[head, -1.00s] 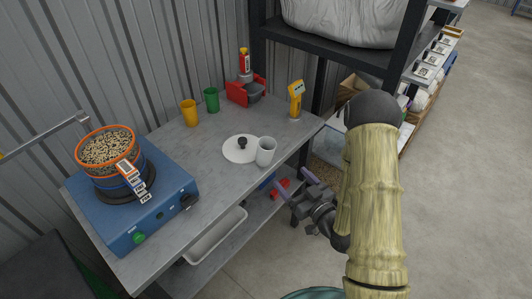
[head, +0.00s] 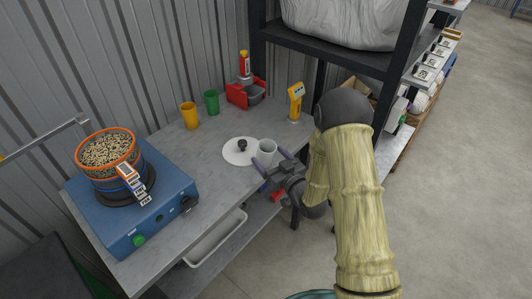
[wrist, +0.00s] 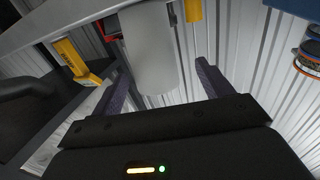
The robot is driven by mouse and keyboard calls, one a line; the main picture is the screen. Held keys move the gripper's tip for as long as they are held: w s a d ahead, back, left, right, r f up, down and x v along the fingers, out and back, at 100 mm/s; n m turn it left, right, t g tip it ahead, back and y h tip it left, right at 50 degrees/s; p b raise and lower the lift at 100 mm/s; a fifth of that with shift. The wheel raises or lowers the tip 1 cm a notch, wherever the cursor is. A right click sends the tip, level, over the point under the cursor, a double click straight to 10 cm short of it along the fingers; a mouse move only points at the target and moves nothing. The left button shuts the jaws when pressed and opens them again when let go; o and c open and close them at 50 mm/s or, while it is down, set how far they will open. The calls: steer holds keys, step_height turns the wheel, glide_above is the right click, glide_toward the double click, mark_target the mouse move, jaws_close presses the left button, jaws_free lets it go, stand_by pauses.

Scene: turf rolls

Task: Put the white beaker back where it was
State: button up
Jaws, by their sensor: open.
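The white beaker (head: 267,148) stands upright on the grey bench, at the right edge of a round white lid (head: 238,154) with a black knob. I cannot tell whether it rests on the lid or just beside it. My gripper (head: 270,158) is open, with its purple fingers at the near side of the beaker. In the wrist view the beaker (wrist: 148,50) shows between the two spread fingers (wrist: 160,85), with a gap on each side. Its far side is hidden.
Yellow (head: 188,115) and green (head: 211,102) beakers stand behind on the bench (head: 185,150). A blue machine (head: 130,210) with a grain-filled sieve (head: 107,150) is at left. Bench space left of the lid is clear.

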mark_target(264, 147)
steer(key=shift+w, duration=0.1)
steer(key=shift+d+p+x, duration=0.25)
steer(key=shift+p+x, duration=0.55)
steer(key=shift+x, duration=1.8)
steer(key=shift+w, duration=0.1)
steer(key=c, duration=1.2)
steer(key=shift+r, duration=0.1)
step_height(264, 147, up, 10)
steer(key=shift+f+b, duration=0.1)
steer(key=shift+b, duration=0.4)
